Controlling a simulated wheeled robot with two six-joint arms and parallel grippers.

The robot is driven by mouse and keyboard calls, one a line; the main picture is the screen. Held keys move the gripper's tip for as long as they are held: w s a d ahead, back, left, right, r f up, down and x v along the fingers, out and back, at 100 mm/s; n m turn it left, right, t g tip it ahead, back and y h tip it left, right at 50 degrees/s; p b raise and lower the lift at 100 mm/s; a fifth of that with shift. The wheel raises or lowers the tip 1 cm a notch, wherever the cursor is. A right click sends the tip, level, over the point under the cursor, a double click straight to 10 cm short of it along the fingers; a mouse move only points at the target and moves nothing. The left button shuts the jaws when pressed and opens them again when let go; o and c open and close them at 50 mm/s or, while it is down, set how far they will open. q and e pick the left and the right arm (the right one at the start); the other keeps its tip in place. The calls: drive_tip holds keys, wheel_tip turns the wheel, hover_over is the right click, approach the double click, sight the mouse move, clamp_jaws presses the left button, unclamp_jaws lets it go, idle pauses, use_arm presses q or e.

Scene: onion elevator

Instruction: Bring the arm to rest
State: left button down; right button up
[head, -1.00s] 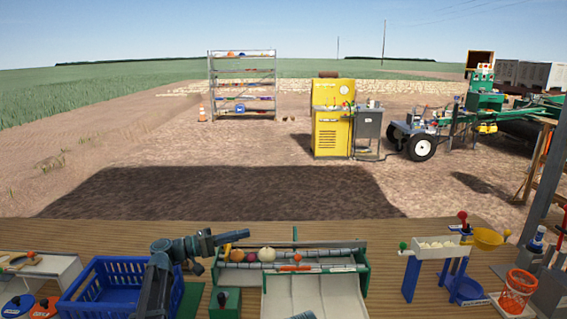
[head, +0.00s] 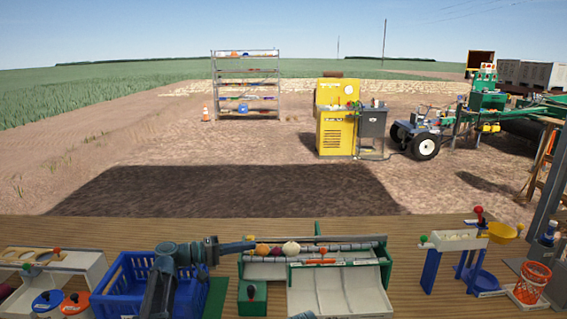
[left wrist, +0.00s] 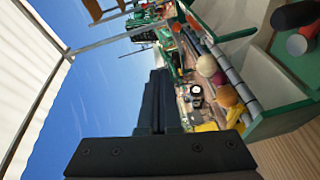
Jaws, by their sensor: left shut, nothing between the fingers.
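My left arm reaches over the blue crate (head: 112,305) in the head view. Its gripper (head: 250,244) points right, at the left end of the roller conveyor (head: 350,246), which has a green frame. In the left wrist view the black fingers (left wrist: 157,100) are together with nothing between them. A pale onion (head: 291,248) and darker round produce (head: 263,250) lie on the rollers just right of the gripper. The onion also shows in the left wrist view (left wrist: 207,66). I cannot tell the exact gap between fingertips and produce. My right gripper is not in view.
A green box with a knob (head: 252,298) stands below the gripper, near the crate. A white rack (head: 90,262) with lidded pots is at the left. A blue stand (head: 431,270) and an orange basket (head: 532,280) are at the right. The wooden table behind is mostly clear.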

use_arm(q)
drive_tip(key=s+f+g+y, duration=0.1)
drive_tip(key=s+f+y, duration=0.2)
drive_tip(key=s+f, duration=0.3)
drive_tip(key=s+f+m+g+y, duration=0.1)
drive_tip(key=s+f+y, duration=0.3)
drive_tip(key=s+f, duration=0.1)
drive_tip(key=s+f+g+y, duration=0.2)
drive_tip(key=s+f+y, duration=0.1)
drive_tip(key=s+f, duration=0.3)
drive_tip(key=shift+s+d+f+y, duration=0.3)
drive_tip(key=shift+f+y, duration=0.1)
drive_tip(key=shift+f, duration=0.1)
drive_tip(key=s+a+f+y, duration=0.3)
drive_tip(key=s+a+y, duration=0.2)
drive_tip(key=s+a, duration=0.1)
drive_tip(key=s+d+f+m+g+y+b, duration=0.2)
drive_tip(key=s+d+f+m+b, duration=0.35)
drive_tip(key=d+f+b, duration=0.45)
wheel_tip(320, 180, up, 14)
drive_tip(key=p, duration=1.3)
drive_tip(key=shift+s+d+n, duration=0.15)
drive_tip(key=shift+s+n, duration=0.2)
drive_tip(key=shift+n, duration=0.1)
